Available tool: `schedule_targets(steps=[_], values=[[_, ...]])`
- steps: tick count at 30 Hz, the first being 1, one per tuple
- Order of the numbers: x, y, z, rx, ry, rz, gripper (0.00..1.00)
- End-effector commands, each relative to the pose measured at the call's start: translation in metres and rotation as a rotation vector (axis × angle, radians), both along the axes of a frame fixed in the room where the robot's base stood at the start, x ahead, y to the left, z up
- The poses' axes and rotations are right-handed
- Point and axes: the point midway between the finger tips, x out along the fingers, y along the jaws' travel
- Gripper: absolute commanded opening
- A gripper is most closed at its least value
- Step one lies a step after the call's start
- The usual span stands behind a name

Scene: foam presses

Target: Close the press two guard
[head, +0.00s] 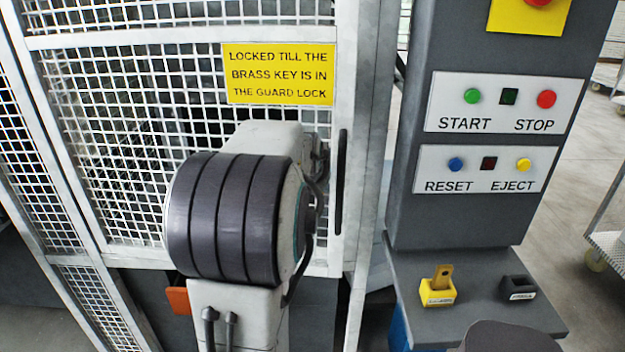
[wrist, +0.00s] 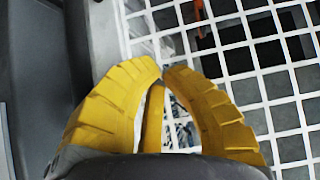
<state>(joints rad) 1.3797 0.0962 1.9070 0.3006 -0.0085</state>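The press guard (head: 213,50) is a white-framed wire mesh panel that fills the left of the head view. A dark upright handle (head: 341,185) sits on its right edge, beside a pale post (head: 372,150). I cannot tell if the guard is fully closed. My arm stands in front of the mesh and hides my gripper in the head view. In the wrist view my gripper's yellow fingers (wrist: 161,69) meet at the tips, with nothing seen held between them. White mesh (wrist: 245,50) lies beyond them, and a pale frame strip (wrist: 108,40) is to their left.
A yellow sign (head: 279,73) on the guard mentions a brass key and guard lock. A grey control pillar (head: 480,215) with several buttons stands right. On its shelf (head: 470,320) are a yellow holder (head: 437,294) with a brass key (head: 442,276) and a black holder (head: 517,288).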

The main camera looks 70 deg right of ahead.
Motion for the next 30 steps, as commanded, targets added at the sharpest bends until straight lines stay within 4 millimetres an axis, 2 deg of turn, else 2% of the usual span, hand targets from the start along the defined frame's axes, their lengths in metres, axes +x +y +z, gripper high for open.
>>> schedule_targets(steps=[5, 18, 21, 30], values=[[0.002, -0.008, -0.001, -0.002, 0.0, 0.0, 0.0], [0.019, -0.079, 0.004, 0.003, -0.003, 0.004, 0.0], [0.023, -0.091, 0.003, 0.001, -0.004, 0.004, 0.0], [0.027, -0.101, 0.002, -0.009, -0.006, 0.008, 0.0]])
